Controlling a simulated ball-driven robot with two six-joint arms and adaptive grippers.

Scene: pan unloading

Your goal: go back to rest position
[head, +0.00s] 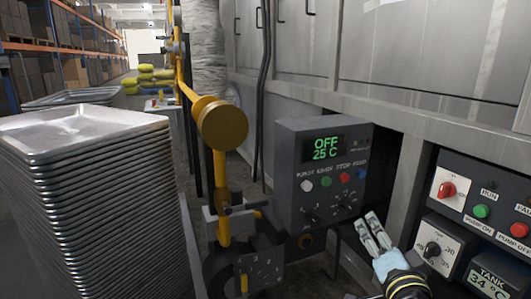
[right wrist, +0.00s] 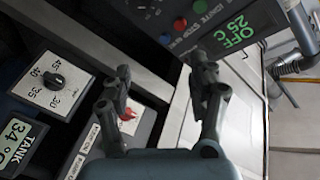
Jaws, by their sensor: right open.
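My right gripper (head: 374,233) is in the lower right of the head view, just in front of and below the grey control box (head: 285,205). Its two fingers are apart and nothing is between them. In the right wrist view the open fingers of the gripper (right wrist: 166,90) stand before the panels, apart from them. The control box display (head: 325,147) reads OFF and 25 C; it also shows in the wrist view (right wrist: 236,30). My left gripper is not in view.
A tall stack of metal trays (head: 85,190) stands at the left. A yellow pipe with a round knob (head: 222,125) rises beside the control box. A switch panel (head: 480,205) with a TANK display (head: 487,284) is close at the right. Shelves with boxes (head: 60,50) stand far back.

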